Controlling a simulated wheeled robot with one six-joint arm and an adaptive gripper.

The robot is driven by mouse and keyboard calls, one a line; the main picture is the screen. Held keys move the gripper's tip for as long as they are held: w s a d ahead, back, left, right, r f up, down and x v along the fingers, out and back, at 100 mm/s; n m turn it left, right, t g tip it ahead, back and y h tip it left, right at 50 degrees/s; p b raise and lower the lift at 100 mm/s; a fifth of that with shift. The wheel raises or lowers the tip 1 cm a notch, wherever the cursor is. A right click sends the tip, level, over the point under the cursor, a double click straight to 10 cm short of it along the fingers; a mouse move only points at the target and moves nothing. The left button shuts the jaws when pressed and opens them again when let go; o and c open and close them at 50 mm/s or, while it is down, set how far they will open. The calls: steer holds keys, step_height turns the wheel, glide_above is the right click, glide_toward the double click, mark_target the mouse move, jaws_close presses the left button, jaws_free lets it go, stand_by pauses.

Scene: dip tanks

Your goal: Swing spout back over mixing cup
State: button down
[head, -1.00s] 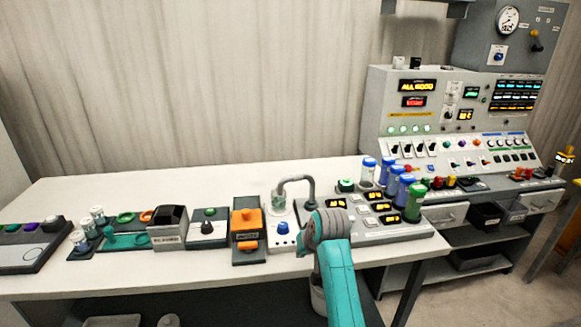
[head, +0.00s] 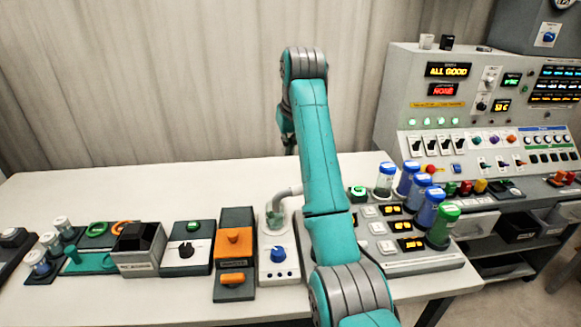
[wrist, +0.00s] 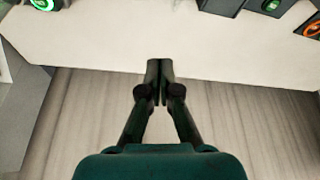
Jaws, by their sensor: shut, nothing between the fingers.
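The grey bent spout (head: 287,193) shows in the head view just left of my arm. Its left end is close above or beside the small clear mixing cup (head: 274,220), and its right part is hidden behind my arm. The cup stands on a white unit with a blue knob (head: 278,254). My gripper (head: 289,143) is raised behind the spout, pointing down against the curtain, apart from spout and cup. In the wrist view my gripper (wrist: 159,70) is shut and empty, its tips by the table's back edge. Spout and cup are not in the wrist view.
An orange-switch box (head: 234,242), a knob box (head: 187,249) and a black-topped bin (head: 139,248) stand left of the cup. Blue-capped tubes (head: 408,178) and a button panel (head: 440,260) lie right of my arm. The white table (head: 150,190) is bare at the back left.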

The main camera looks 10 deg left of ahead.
step_height(320, 180, down, 10)
steer(key=shift+s, duration=0.2)
stand_by(0.8)
steer(key=shift+d+r, duration=0.1)
steer(key=shift+d, duration=0.05)
stand_by(0.3)
